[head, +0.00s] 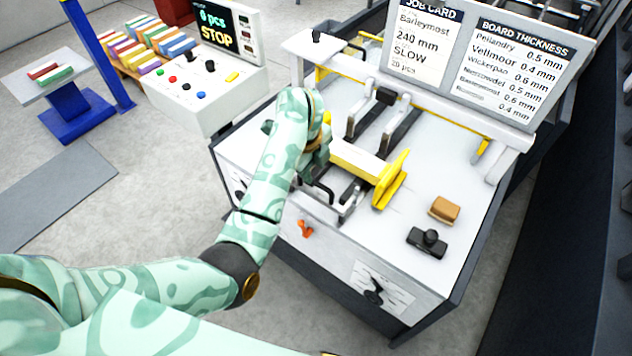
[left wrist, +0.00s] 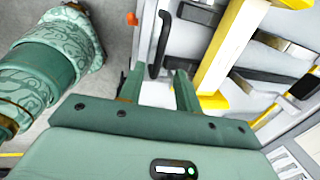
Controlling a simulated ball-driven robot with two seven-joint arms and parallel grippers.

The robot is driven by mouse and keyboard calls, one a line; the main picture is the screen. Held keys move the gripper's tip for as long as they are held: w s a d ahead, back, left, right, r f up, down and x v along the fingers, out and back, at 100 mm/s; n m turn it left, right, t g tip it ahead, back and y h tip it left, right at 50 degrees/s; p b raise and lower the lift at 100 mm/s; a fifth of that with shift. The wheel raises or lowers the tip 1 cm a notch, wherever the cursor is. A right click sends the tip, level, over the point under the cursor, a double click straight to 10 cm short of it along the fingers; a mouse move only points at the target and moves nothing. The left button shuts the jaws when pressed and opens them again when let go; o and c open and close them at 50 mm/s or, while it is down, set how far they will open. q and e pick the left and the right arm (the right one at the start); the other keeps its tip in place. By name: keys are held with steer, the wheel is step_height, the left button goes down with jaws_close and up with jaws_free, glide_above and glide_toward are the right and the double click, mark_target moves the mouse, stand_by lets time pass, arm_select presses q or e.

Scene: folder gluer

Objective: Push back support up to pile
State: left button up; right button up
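A yellow upright plate (head: 391,181) with a pale, yellow-edged bar (head: 355,158) stands on the white machine top; I take it for the back support, but cannot be sure. The bar also crosses the upper middle of the left wrist view (left wrist: 229,45). My left gripper (head: 318,150) is at the bar's left end, partly hidden by my arm. In the left wrist view its two fingers (left wrist: 159,88) are apart with nothing between the tips. A black handle (left wrist: 160,45) lies just beyond them. I cannot make out a clear pile by the support. My right gripper is out of view.
Dark rails (head: 368,115) run along the machine top (head: 420,165). A brown block (head: 444,209) and a black knob on a base (head: 428,242) sit at its right. A control panel (head: 205,90) stands left; the job board (head: 470,55) stands behind.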

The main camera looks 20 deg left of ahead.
mark_target(316, 182)
arm_select(q)
steer(key=f, duration=0.3)
steer(key=w+f+b, duration=0.1)
steer(key=f, duration=0.1)
steer(key=shift+d+f, duration=0.1)
steer(key=shift+d, duration=0.05)
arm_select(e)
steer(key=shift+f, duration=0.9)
arm_select(q)
steer(key=shift+c, duration=0.3)
